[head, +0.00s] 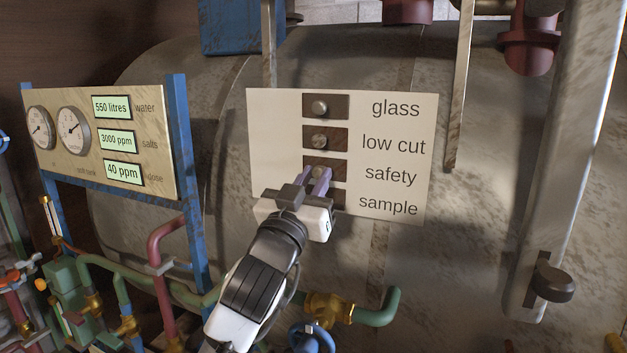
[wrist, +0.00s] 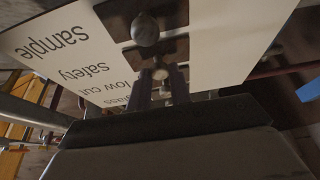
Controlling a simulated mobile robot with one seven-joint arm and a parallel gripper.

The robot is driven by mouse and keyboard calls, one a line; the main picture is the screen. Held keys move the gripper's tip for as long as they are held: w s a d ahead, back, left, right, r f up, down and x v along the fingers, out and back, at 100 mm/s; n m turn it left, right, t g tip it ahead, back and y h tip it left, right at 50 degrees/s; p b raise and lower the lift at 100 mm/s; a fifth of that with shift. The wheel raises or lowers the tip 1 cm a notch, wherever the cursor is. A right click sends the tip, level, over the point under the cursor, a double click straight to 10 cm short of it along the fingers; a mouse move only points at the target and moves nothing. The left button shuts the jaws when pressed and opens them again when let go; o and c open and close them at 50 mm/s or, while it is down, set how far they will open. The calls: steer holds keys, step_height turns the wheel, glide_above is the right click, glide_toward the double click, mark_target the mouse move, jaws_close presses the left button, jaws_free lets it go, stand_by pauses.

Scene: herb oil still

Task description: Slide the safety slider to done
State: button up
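The safety slider is a round knob in a dark slot, third row of a cream panel (head: 275,125), left of the label "safety" (head: 390,175). In the wrist view the panel appears upside down, and the pale safety knob (wrist: 160,73) shows between my fingers. My gripper (head: 319,172) is at that row, its two purple fingers pointing at the panel and partly hiding the slot. The fingers (wrist: 161,85) stand apart on either side of the knob. I cannot tell whether they touch it. No "done" marking is readable.
The glass knob (head: 319,107) and low cut knob (head: 319,142) sit above. The sample knob (wrist: 145,28) is close to my fingers. A gauge board (head: 75,140) stands left, pipes (head: 165,245) run below, and a lever handle (head: 552,283) is at right.

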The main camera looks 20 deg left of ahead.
jaws_close()
steer(key=shift+a+f, duration=0.1)
steer(key=shift+a, duration=0.15)
steer(key=a+b, duration=0.2)
steer(key=a, duration=0.2)
steer(key=a+b, duration=0.2)
steer(key=a, duration=0.2)
steer(key=shift+w+f, duration=0.1)
steer(key=shift+w, duration=0.1)
steer(key=shift+a+r, duration=0.2)
steer(key=shift+a, duration=0.2)
steer(key=o, duration=0.8)
jaws_free()
steer(key=shift+a, duration=0.15)
